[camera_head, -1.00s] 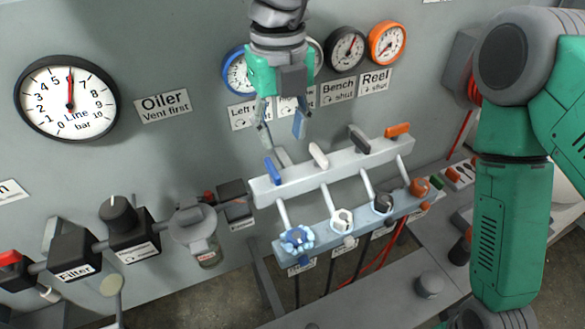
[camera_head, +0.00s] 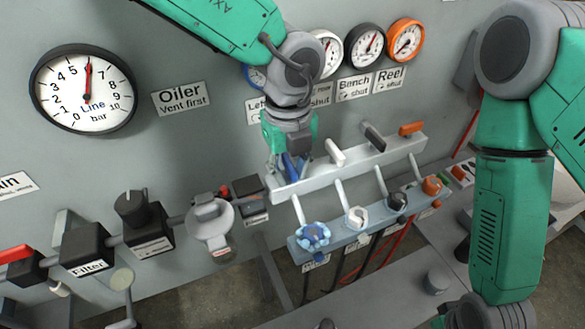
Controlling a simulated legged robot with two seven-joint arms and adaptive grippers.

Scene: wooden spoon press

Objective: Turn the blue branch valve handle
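The blue branch valve handle (camera_head: 290,168) is at the left end of the pale manifold bar (camera_head: 352,162). It is mostly hidden behind my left gripper (camera_head: 290,165). That gripper points down, with its fingertips at the handle. Blue shows between and beside the fingers, and I cannot tell which part is handle and which is finger pad, or whether the fingers are closed on it. My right arm (camera_head: 510,215) hangs at the right; its gripper is out of the frame.
White (camera_head: 335,152), dark (camera_head: 373,136) and orange (camera_head: 411,128) handles stand along the bar. Below it are several round knobs, the blue one (camera_head: 313,237) leftmost. A grey regulator (camera_head: 209,222) is to the left. Gauges, including Line bar (camera_head: 84,90), are on the wall.

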